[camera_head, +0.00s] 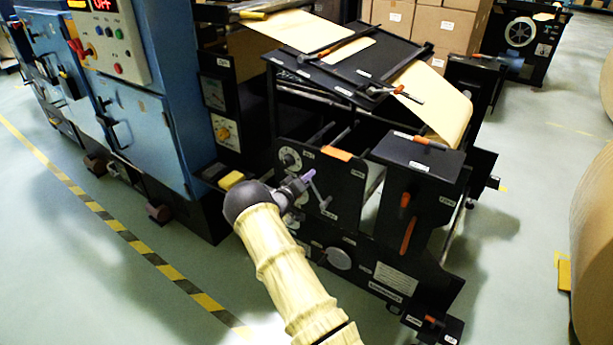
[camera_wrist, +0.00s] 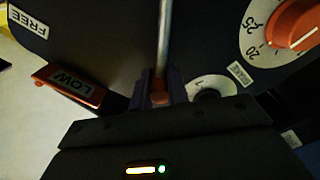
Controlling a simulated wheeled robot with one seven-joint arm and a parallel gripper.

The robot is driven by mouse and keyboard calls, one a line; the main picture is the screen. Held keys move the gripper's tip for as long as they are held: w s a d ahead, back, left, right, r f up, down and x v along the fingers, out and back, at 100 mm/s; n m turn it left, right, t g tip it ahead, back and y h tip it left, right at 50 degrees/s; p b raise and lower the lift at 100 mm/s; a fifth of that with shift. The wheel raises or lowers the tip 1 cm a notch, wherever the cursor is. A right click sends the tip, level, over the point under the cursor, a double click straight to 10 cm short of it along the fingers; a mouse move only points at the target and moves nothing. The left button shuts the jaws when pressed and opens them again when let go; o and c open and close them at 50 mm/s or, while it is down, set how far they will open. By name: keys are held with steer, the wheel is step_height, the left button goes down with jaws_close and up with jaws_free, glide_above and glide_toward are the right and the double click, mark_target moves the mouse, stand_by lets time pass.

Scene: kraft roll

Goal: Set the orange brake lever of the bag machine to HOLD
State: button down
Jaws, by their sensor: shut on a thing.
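The bag machine's black side panel (camera_head: 345,195) is in the middle of the head view. My gripper (camera_head: 303,181), with purple fingers, is at this panel's left part. In the wrist view my gripper (camera_wrist: 159,90) is shut on the reddish-orange end (camera_wrist: 160,99) of a thin metal rod (camera_wrist: 164,38), which I take for the brake lever. The rod runs up out of the picture. Beside it are a small white dial (camera_wrist: 212,84) and a tag that seems to read BRAKE (camera_wrist: 240,76). A FREE label (camera_wrist: 28,20) is at the upper left. I see no HOLD label.
An orange knob (camera_wrist: 295,25) on a numbered dial and an orange block marked LOW (camera_wrist: 72,84) are close by in the wrist view. A blue cabinet (camera_head: 140,125) stands left of my arm. A large paper roll (camera_head: 595,230) is at right. Open floor (camera_head: 180,290) lies in front.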

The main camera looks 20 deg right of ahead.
steer(key=shift+s+d+f, duration=0.15)
steer(key=shift+d+f, duration=0.05)
steer(key=shift+d, duration=0.05)
steer(key=c, duration=1.3)
jaws_free()
steer(key=shift+f, duration=0.1)
steer(key=shift+c, duration=0.2)
steer(key=shift+w+a, duration=0.35)
steer(key=p+v, duration=0.1)
steer(key=v, duration=1.6)
steer(key=shift+s+p, duration=0.25)
steer(key=shift+p, duration=0.1)
